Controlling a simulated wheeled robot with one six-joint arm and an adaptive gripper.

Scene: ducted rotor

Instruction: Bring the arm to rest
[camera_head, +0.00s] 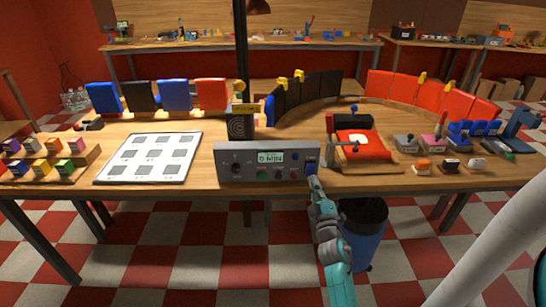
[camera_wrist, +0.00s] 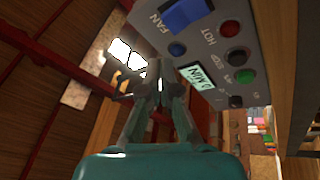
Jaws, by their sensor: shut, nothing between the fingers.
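My teal arm rises from the bottom of the head view. My gripper (camera_head: 315,182) is at its upper end, just in front of the right end of a grey control box (camera_head: 225,163). It also shows in the wrist view (camera_wrist: 161,68), its fingers together and empty. The box (camera_wrist: 262,75) has a display (camera_wrist: 196,76) reading 0 MIN, round red and green buttons, a blue button (camera_wrist: 177,49) and a blue rocker switch (camera_wrist: 187,12) marked FAN. The fingertips are close to the box's face near the blue button; I cannot tell whether they touch it.
The box stands at the front edge of a wooden table (camera_head: 215,182). A white board with grey squares (camera_head: 150,157) lies left, and a red device (camera_head: 361,146) stands right. A blue bin (camera_head: 366,235) is under the table, close to my arm. Checkered floor is clear at left front.

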